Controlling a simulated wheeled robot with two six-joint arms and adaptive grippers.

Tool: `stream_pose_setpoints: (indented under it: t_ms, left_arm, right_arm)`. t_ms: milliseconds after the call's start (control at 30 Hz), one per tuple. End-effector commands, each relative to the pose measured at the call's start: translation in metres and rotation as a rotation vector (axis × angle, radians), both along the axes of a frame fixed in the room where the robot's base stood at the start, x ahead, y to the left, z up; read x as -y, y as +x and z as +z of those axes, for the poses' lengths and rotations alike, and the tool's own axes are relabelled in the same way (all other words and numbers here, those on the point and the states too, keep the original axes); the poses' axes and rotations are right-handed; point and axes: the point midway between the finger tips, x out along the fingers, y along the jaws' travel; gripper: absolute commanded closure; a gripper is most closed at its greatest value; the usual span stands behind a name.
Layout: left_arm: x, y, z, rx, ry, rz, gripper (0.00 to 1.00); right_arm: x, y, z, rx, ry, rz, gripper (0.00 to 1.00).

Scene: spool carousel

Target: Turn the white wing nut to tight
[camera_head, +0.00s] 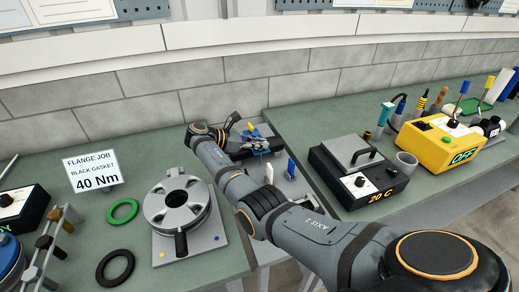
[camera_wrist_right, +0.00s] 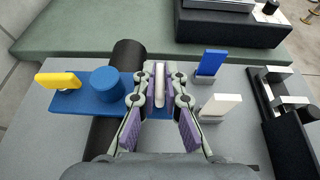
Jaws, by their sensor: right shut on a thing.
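The white wing nut (camera_wrist_right: 160,85) shows in the right wrist view as a pale upright bar on the right part of a blue clamp bar (camera_wrist_right: 82,101). My right gripper (camera_wrist_right: 160,75) has its fingers closed on the two sides of it. In the head view, my right gripper (camera_head: 262,145) is over the blue clamp at the back of the grey bench, and the wing nut is too small to make out. A yellow wing nut (camera_wrist_right: 60,80) is at the bar's left end. My left gripper is not in view.
A blue round knob (camera_wrist_right: 101,85) and a black cylinder (camera_wrist_right: 128,56) are left of the fingers. A blue upright tab (camera_wrist_right: 211,63) and a white upright tab (camera_wrist_right: 220,104) stand close on the right. A black box (camera_head: 357,172) is on the bench to the right.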

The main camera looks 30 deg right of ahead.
Motion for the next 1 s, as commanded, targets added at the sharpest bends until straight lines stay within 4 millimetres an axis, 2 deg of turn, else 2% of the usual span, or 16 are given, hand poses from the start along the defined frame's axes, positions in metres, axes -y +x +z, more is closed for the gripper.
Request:
stream_pose_setpoints:
  t_ms: [133, 633, 667, 800, 1000]
  left_arm:
    - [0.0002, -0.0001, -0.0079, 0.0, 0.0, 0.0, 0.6]
    - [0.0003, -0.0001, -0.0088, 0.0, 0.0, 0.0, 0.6]
    - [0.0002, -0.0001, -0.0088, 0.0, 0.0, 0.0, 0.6]
    - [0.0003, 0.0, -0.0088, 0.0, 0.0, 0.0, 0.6]
    - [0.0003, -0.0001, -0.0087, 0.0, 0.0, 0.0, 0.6]
  right_arm:
    - [0.0, 0.0001, -0.0022, -0.002, 0.001, -0.031, 1.0]
    - [-0.0002, -0.0005, -0.0015, -0.002, 0.003, -0.045, 1.0]
    - [-0.0001, -0.0005, -0.0016, -0.002, 0.003, -0.045, 0.87]
    - [-0.0001, -0.0003, -0.0012, -0.002, 0.002, -0.045, 0.68]
    - [-0.0001, 0.0, -0.0007, -0.001, 0.002, -0.044, 0.68]
